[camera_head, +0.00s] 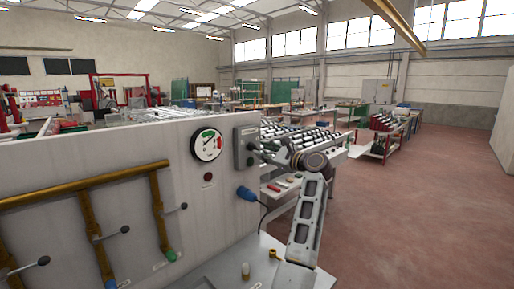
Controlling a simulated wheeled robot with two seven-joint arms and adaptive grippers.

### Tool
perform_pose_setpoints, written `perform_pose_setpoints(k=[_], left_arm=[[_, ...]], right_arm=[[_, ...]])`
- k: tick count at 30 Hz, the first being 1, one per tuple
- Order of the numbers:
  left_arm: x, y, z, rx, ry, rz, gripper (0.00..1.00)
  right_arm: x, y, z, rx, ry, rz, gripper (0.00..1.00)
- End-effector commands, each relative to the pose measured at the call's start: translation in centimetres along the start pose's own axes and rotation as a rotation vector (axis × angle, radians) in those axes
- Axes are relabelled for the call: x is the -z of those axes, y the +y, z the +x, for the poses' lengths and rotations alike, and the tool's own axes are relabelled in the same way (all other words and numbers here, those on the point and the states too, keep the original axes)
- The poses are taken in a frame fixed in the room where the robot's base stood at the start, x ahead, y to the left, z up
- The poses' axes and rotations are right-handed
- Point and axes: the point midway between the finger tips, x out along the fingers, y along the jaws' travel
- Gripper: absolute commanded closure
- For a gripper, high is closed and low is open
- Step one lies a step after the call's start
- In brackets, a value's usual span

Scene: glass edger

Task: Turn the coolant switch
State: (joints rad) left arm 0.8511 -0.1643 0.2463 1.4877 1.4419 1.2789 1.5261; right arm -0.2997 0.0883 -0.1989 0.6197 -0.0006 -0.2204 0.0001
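A dark grey switch box (244,132) is mounted at the right end of the light grey panel, beside the round gauge. Small controls show on its face, but its label is too small to read. I take this box to hold the coolant switch.
The panel (120,150) carries a gauge (207,145), a dark red button (208,177), a blue plug (246,193) and brass pipes (85,187) with lever valves. A light ledge (222,272) lies below. A roller table (325,137) stands behind my arm. Open red floor (430,210) lies right.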

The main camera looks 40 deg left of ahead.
Motion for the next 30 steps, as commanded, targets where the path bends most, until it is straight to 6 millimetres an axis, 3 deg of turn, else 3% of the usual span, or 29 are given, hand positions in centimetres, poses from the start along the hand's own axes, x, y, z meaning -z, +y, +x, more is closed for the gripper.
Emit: perform_pose_setpoints(k=[10,23,30], left_arm=[[-0.1,-0.1,3.6,0.000,-0.001,0.000,0.68],[0.0,0.0,4.3,0.000,0.000,0.000,0.68],[0.0,0.0,4.3,0.000,0.000,0.000,0.95]], right_arm=[[0.5,-1.8,-1.1,0.019,0.003,0.003,0.60],[0.2,-0.5,-1.2,0.006,0.001,0.003,0.60],[0.2,-0.3,-1.2,0.003,0.001,0.003,0.60]])
